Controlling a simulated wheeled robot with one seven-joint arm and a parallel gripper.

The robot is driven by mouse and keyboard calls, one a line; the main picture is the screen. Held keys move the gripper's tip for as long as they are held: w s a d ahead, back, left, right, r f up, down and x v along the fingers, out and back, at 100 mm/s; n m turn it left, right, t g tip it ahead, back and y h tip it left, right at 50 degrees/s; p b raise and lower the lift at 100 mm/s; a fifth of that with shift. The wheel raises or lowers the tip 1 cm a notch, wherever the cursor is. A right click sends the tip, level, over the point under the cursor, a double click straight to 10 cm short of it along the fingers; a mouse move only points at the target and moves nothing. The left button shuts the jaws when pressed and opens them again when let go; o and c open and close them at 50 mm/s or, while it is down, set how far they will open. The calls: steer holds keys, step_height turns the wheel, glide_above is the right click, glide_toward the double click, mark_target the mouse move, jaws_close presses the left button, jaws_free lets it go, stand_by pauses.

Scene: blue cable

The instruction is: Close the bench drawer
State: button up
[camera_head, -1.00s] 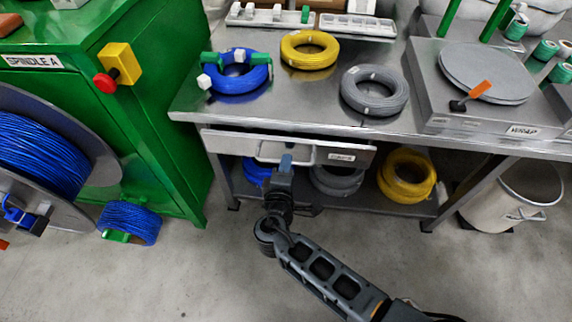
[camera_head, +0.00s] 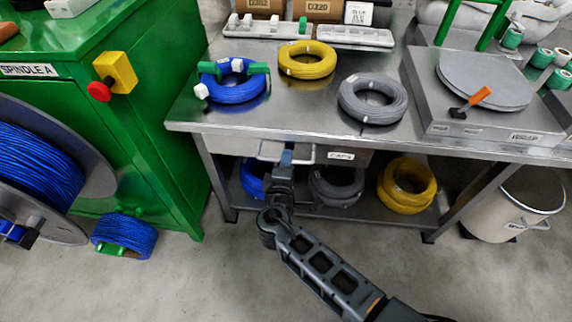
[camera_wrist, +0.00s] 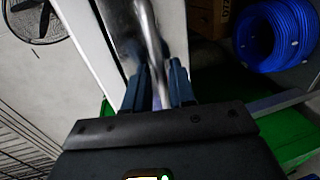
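My gripper (camera_head: 287,152) is at the right part of this handle. In the wrist view my gripper (camera_wrist: 160,82) has its two blue fingers on either side of the shiny handle bar (camera_wrist: 150,35) and looks shut on it. The exact finger contact is partly hidden.
On the bench (camera_head: 290,118) lie blue (camera_head: 232,92), yellow (camera_head: 307,61) and grey (camera_head: 373,98) cable coils. More coils lie on the lower shelf. A green spindle cabinet (camera_head: 150,130) stands left and a white bin (camera_head: 510,210) right. The floor in front is clear.

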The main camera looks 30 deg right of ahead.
steer(key=shift+o, duration=1)
steer(key=shift+s, duration=0.1)
steer(key=v, duration=0.7)
steer(key=shift+s+a, duration=0.3)
